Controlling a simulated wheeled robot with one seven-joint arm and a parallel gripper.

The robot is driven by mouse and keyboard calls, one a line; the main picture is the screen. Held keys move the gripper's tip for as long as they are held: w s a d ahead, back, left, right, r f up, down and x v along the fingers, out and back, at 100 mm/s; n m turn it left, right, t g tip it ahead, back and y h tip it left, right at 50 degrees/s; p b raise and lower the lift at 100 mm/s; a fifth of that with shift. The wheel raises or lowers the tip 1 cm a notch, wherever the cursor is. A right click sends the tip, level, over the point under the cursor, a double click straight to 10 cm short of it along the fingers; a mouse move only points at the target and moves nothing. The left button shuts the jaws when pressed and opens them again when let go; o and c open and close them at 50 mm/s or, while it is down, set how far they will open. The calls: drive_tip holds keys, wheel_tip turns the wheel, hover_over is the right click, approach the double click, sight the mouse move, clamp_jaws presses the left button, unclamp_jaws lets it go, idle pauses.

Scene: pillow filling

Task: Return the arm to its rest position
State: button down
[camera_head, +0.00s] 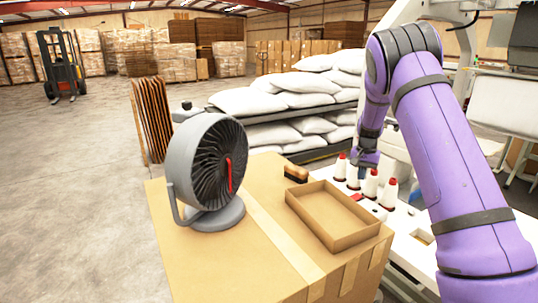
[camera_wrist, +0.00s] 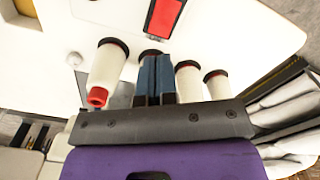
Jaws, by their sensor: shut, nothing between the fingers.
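My purple arm (camera_head: 448,150) reaches from the lower right up and bends down over a white machine table. My gripper (camera_wrist: 155,80) shows two blue fingers closed together with nothing between them. In the head view the gripper (camera_head: 361,173) points down among white thread spools. In the wrist view, one spool with a red tip (camera_wrist: 107,72) stands left of the fingers, and two spools stand to the right, the nearer one (camera_wrist: 189,82) close beside them. I cannot tell whether the fingers touch any spool.
A cardboard box (camera_head: 240,262) carries a grey fan (camera_head: 212,165), an open shallow carton (camera_head: 335,240) and a brush (camera_head: 296,173). White pillows (camera_head: 300,84) lie on racks behind. A white machine (camera_head: 505,105) stands right of the arm. Open floor (camera_head: 80,180) is at left.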

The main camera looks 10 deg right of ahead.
drive_tip(key=s+a+r+n+t, duration=0.1)
drive_tip(key=s+a+r, duration=0.3)
drive_tip(key=s+r, duration=0.3)
drive_tip(key=s+a+r+n+t+y, duration=0.1)
drive_tip(key=s+a+r, duration=0.2)
drive_tip(key=s+r, duration=0.35)
drive_tip(key=s+a+r+n+t, duration=0.1)
drive_tip(key=s+a+r, duration=0.35)
drive_tip(key=r, duration=0.45)
drive_tip(key=s+a+r+n+t, duration=0.1)
drive_tip(key=s+a+n, duration=0.1)
drive_tip(key=s, duration=1.1)
drive_tip(key=s+a+r+n+t+h, duration=0.1)
drive_tip(key=s+a+r+n, duration=0.1)
drive_tip(key=s, duration=1.2)
drive_tip(key=a+n, duration=0.1)
drive_tip(key=a, duration=0.1)
drive_tip(key=shift+a, duration=0.4)
drive_tip(key=shift+w, duration=0.1)
